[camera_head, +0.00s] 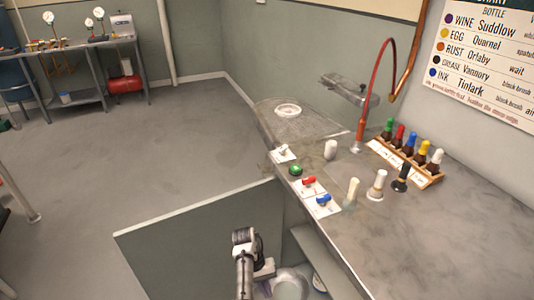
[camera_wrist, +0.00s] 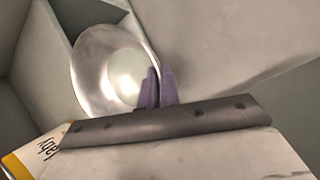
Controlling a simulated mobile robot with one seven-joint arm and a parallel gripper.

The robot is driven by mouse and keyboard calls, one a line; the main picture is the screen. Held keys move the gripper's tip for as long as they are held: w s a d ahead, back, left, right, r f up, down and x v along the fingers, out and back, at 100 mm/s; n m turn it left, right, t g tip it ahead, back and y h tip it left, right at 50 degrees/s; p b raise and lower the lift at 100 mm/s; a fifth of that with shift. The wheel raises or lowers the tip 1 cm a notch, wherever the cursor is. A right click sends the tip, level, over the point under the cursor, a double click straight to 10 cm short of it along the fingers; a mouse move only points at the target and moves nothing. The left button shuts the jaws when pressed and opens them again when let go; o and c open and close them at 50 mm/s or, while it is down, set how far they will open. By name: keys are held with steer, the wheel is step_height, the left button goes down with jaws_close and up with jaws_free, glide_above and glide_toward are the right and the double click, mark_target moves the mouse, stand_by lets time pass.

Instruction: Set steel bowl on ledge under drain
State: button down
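The steel bowl (camera_wrist: 95,65) fills the upper left of the wrist view, with its shiny inside facing the camera. My gripper (camera_wrist: 160,85) has two purple fingers close together at its right rim, one inside and one outside; they look shut on it. In the head view the bowl (camera_head: 290,284) shows partly at the bottom, low beside the counter, next to my gripper (camera_head: 266,270). A round white drain-like fitting (camera_head: 288,110) sits at the far end of the counter. A pale ledge (camera_head: 326,262) runs below the counter top; its full extent is hidden.
A low grey panel (camera_head: 205,240) stands left of my arm. Open floor (camera_head: 140,150) lies beyond.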

steer(key=shift+s+d+f, duration=0.1)
steer(key=shift+s+f, duration=0.05)
steer(key=shift+s, duration=0.4)
steer(key=shift+s+f, duration=0.1)
steer(key=shift+s, duration=0.45)
steer(key=shift+s, duration=0.1)
